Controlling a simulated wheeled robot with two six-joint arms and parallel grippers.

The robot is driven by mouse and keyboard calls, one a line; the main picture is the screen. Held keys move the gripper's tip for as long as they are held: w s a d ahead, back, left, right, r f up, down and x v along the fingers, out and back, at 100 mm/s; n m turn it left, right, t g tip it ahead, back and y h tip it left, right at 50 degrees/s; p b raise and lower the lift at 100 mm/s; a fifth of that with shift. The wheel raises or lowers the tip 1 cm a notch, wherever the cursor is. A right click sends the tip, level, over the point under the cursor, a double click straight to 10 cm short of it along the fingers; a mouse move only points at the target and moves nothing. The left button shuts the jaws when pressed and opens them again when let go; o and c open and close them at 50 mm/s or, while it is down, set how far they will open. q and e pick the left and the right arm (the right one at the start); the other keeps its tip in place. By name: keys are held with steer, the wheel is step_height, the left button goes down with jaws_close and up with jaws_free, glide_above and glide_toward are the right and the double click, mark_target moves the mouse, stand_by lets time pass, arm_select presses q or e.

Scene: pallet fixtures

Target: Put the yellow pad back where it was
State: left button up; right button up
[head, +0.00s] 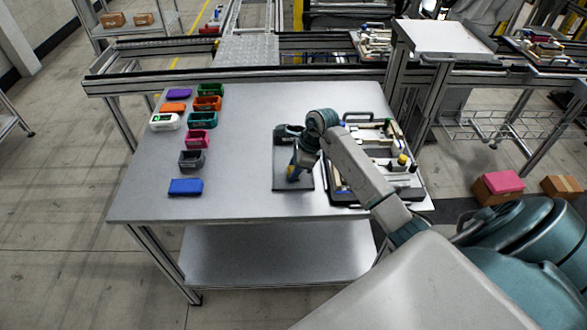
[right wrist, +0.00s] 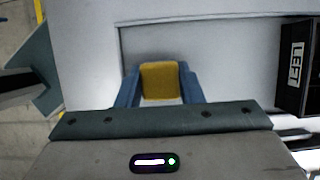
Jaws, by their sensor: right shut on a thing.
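The yellow pad (right wrist: 160,82) is between the two blue fingers of my right gripper (head: 294,173) in the right wrist view. The fingers are shut on it from both sides. In the head view the gripper points down over a dark grey rectangular plate (head: 281,184) on the table, and the pad is mostly hidden there. I cannot tell whether the pad touches the plate. My left gripper is in neither view.
The grey table (head: 240,150) has clear room left of the plate. A dark tray (head: 345,198) of parts lies close right. A black block labelled LEFT (right wrist: 297,65) shows at the wrist view's right.

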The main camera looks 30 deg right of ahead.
steer(key=shift+f, duration=0.2)
steer(key=o, duration=0.9)
steer(key=shift+r, duration=0.1)
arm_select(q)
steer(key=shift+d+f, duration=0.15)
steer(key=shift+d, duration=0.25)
arm_select(e)
steer(key=shift+r, duration=0.1)
steer(key=shift+r, duration=0.2)
arm_select(q)
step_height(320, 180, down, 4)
steer(key=b, duration=0.4)
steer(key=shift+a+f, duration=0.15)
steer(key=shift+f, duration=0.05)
arm_select(e)
steer(key=v, duration=1.1)
steer(key=shift+s+d+r, duration=0.1)
steer(key=shift+r, duration=0.25)
